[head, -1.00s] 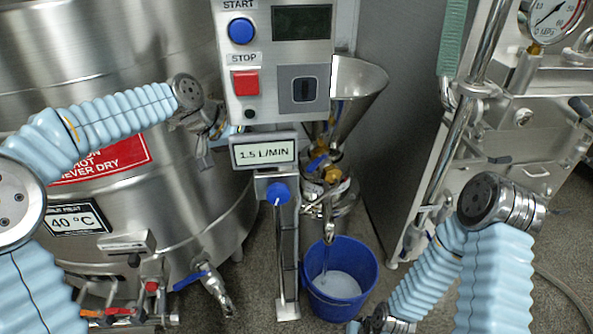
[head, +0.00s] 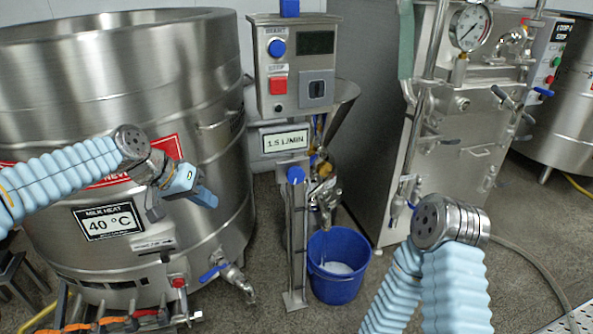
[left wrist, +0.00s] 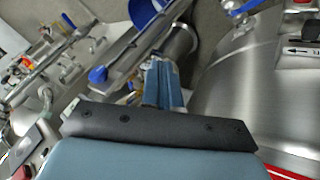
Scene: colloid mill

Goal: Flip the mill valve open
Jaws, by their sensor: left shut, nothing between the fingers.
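The mill (head: 322,190) stands in the middle of the head view, behind the control post, with a steel funnel (head: 345,95) on top. Its valve (head: 317,160) shows as a small blue lever and brass body, partly hidden by the flow display. I cannot tell the lever's exact angle. My left gripper (head: 207,197) is shut and empty, in front of the large vat, left of the mill and apart from it. Its blue fingers (left wrist: 163,85) also show in the left wrist view. My right arm shows at the right, but its gripper is out of view.
A blue bucket (head: 338,290) with pale liquid stands on the floor below the mill. The control box (head: 295,65) and its post (head: 297,245) stand close to the mill. The vat (head: 110,60) with a blue-handled tap (head: 213,272) fills the left. A steel machine (head: 455,150) stands right.

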